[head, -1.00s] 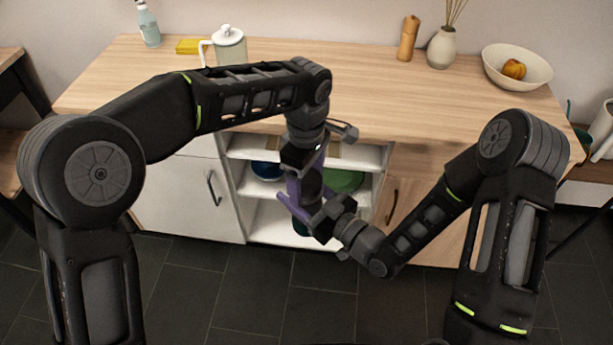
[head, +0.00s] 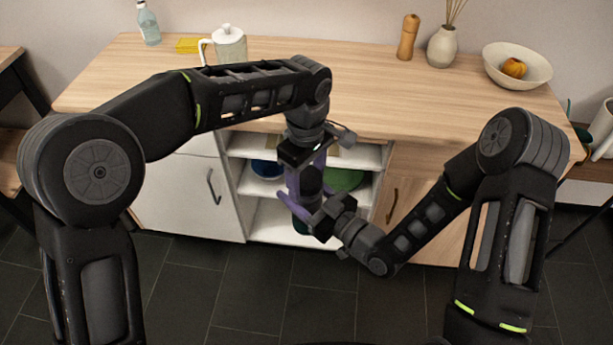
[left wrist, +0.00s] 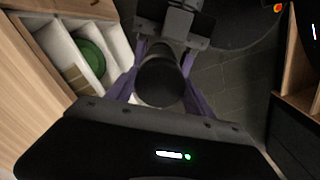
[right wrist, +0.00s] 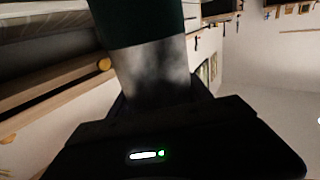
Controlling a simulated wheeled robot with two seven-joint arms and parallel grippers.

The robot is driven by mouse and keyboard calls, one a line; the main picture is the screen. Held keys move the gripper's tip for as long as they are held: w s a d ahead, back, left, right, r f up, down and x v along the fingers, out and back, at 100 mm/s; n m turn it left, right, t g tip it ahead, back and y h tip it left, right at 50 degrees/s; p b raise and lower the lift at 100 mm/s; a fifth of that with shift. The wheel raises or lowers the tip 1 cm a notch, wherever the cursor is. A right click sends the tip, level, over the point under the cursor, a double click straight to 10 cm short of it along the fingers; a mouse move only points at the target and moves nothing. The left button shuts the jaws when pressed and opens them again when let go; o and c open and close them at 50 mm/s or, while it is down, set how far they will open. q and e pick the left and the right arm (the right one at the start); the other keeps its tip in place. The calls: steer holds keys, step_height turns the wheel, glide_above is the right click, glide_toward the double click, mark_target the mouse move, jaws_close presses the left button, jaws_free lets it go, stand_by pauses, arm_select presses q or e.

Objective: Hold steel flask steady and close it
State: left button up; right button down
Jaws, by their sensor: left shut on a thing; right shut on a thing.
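The steel flask (right wrist: 155,72) shows in the right wrist view as a grey metal band with a dark green part beyond it. In the head view only a little of its dark green lower part (head: 300,228) shows. My right gripper (head: 307,208) is shut on the flask's body from the right. My left gripper (head: 307,186) points down from above and its purple fingers are shut on a dark round lid (left wrist: 160,82), which also shows in the head view (head: 310,180). The lid is above the flask, in line with it. The seam is hidden, so I cannot tell how far it is seated.
A wooden-topped cabinet (head: 400,100) stands behind the grippers, with open shelves holding a green dish (head: 343,180) and a blue bowl (head: 266,169). On top are a white-lidded jug (head: 229,45), a bottle, a mill, a vase and a fruit bowl (head: 518,68). Floor in front is clear.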

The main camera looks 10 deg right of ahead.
arm_select(q)
steer(key=m, duration=0.7)
steer(key=shift+m, duration=0.3)
steer(key=m, duration=0.7)
steer(key=shift+m, duration=0.4)
steer(key=m, duration=0.7)
steer(key=shift+m, duration=0.4)
steer(key=m, duration=0.6)
steer(key=o, duration=1.6)
steer(key=shift+o, duration=0.2)
